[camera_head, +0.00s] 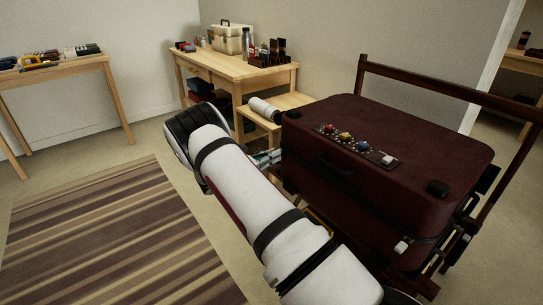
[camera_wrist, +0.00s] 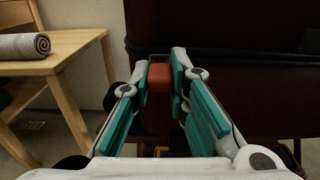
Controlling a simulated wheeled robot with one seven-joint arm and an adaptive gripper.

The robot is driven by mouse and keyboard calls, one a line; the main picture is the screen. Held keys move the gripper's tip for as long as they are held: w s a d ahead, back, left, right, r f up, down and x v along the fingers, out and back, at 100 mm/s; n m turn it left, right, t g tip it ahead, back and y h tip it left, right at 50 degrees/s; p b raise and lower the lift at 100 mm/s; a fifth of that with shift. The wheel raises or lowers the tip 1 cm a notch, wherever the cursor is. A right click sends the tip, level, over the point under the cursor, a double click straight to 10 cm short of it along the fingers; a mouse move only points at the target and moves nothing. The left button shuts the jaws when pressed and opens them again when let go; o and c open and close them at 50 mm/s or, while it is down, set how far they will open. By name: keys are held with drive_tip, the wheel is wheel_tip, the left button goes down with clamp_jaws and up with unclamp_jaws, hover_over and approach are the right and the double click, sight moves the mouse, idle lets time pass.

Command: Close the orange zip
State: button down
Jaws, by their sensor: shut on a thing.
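The dark maroon suitcase (camera_head: 400,135) lies flat on a dark wooden stand at the right in the head view. Its side fills the upper right of the wrist view (camera_wrist: 235,70). The orange zip pull (camera_wrist: 160,78) is a small block at the suitcase's left end in the wrist view. My gripper (camera_wrist: 161,72) has its teal-padded fingers on either side of the pull, shut on it. The orange pull is hidden there.
A small wooden table (camera_head: 285,103) with a rolled grey towel (camera_head: 264,110) stands close to the suitcase's left end. A workbench (camera_head: 232,70) with a toolbox is behind. A striped rug (camera_head: 115,245) covers open floor at left. Coloured knobs sit on the suitcase lid.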

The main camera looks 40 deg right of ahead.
drive_tip(key=s+p, duration=0.7)
drive_tip(key=s, duration=0.6)
drive_tip(key=shift+s+d, duration=0.15)
drive_tip(key=shift+s, duration=0.05)
drive_tip(key=shift+s+f+p, duration=0.15)
drive_tip(key=shift+s+p, duration=0.2)
drive_tip(key=shift+s, duration=0.2)
drive_tip(key=c, duration=1.5)
unclamp_jaws()
drive_tip(key=shift+s, duration=0.1)
drive_tip(key=a, duration=1.2)
drive_tip(key=shift+s, duration=0.1)
